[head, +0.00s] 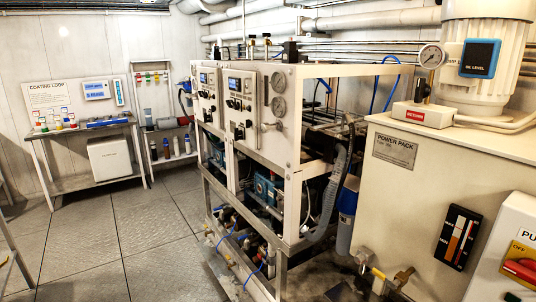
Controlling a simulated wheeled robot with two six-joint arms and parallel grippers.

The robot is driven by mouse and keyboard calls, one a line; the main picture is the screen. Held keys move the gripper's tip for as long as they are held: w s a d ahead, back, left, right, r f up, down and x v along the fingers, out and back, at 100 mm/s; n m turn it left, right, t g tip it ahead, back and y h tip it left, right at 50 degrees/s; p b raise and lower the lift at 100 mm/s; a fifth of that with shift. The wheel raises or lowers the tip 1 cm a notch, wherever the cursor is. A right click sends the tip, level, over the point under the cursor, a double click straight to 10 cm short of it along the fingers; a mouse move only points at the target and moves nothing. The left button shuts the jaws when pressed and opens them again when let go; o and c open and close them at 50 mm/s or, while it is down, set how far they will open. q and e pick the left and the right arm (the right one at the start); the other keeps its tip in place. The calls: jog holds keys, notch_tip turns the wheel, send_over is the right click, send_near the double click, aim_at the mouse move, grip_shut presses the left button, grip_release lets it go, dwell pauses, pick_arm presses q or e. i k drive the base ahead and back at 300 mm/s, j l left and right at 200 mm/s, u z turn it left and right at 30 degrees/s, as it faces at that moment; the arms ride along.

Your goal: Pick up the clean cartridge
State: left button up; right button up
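Neither of my grippers is in view. I cannot tell for sure which thing is the clean cartridge. Several small upright cylinders stand on a low shelf of the rack at the back: a white one (176,147) at the right and a dark one (154,151) at the left. They are too small to read. A blue cylindrical housing (346,218) hangs at the right end of the white-framed watermaker (292,135); its inside is hidden.
A bench (88,181) with coloured bottles stands at the back left, a white box (109,157) beneath its top. A cream power pack cabinet (415,205) fills the right. Metal floor plates (140,225) are clear at the left; valves and blue hoses sit low along the watermaker.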

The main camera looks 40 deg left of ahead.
aim_at(186, 137)
jog(key=i+j+u, duration=0.15)
jog(key=j+u, duration=0.15)
jog(key=j, duration=0.2)
jog(key=i+j+u, duration=0.15)
jog(key=j+u, duration=0.2)
jog(key=i+j+u, duration=0.3)
jog(key=j, duration=0.2)
jog(key=i+j+u, duration=0.9)
jog(key=i, duration=0.2)
jog(key=i+j+u, duration=0.35)
jog(key=i+u, duration=0.3)
jog(key=i, duration=2.15)
jog(key=i+j+z, duration=0.2)
jog(key=i+z, duration=0.3)
jog(key=i, duration=0.35)
jog(key=i+j+z, duration=0.5)
jog(key=i, duration=0.3)
jog(key=i+j+z, duration=0.45)
jog(key=i+j, duration=0.25)
jog(key=j, duration=0.2)
jog(key=i+l, duration=0.3)
jog(key=i+z, duration=0.05)
jog(key=i, duration=0.05)
